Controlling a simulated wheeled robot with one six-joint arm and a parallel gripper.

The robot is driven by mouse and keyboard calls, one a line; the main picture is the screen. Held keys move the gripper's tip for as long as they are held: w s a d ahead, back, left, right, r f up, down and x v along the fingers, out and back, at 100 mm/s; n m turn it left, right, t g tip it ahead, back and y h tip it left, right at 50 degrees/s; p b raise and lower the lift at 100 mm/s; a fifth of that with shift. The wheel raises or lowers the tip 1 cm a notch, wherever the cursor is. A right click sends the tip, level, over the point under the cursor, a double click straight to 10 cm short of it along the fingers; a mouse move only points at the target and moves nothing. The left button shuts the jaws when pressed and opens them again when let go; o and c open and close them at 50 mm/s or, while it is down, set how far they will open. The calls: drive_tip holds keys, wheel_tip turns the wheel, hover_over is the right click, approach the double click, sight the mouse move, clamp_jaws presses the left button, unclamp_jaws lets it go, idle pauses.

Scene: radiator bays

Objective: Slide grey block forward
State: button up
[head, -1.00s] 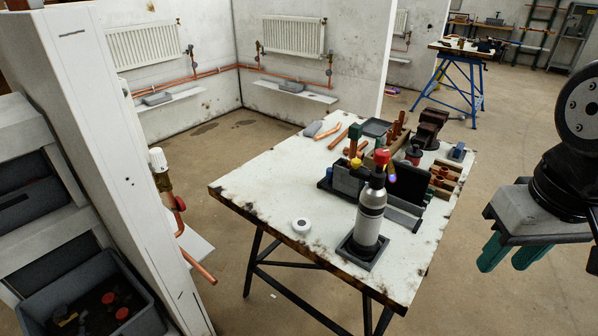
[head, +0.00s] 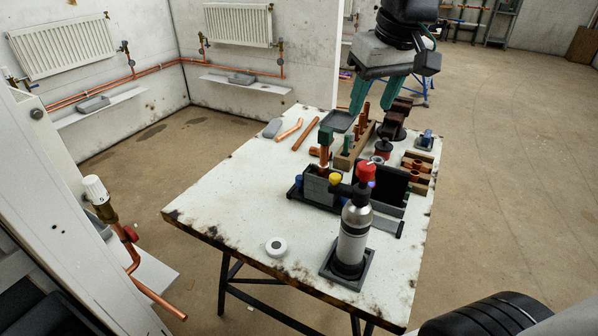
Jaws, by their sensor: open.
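A small grey block (head: 272,128) with rounded ends lies flat at the far left corner of the white worktable (head: 225,205). Two more flat grey blocks lie on the wall shelves below the radiators, one on the left shelf (head: 92,104) and one on the back shelf (head: 241,78). I cannot tell which of these the task means. My gripper (head: 373,103) has green fingers, points down and is open and empty. It appears over the far part of the worktable, right of the table's grey block and well apart from it.
Copper pipes (head: 306,134), a dark tray (head: 337,120), a wooden rack, a vice (head: 397,118) and a dark tool caddy crowd the table's far and right parts. The table's left part is clear.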

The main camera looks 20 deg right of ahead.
drive_tip(key=w+n, duration=0.1)
drive_tip(key=w, duration=0.7)
drive_tip(key=n+g+h, duration=0.2)
drive_tip(key=n+g, duration=0.2)
drive_tip(key=n, duration=0.1)
hover_over(301, 178)
drive_tip(key=s+d, duration=0.1)
wheel_tip(301, 178, down, 12)
drive_tip(key=w+a+f+n+g+h, duration=0.1)
drive_tip(key=w+a+f+n, duration=0.1)
drive_tip(key=f, duration=0.4)
drive_tip(key=w+a+f+n+g+h, duration=0.1)
drive_tip(key=a+f+n, duration=0.1)
drive_tip(key=f, duration=0.4)
drive_tip(key=x, duration=0.7)
drive_tip(key=shift+w+d, duration=0.15)
drive_tip(key=shift+d, duration=0.1)
clamp_jaws()
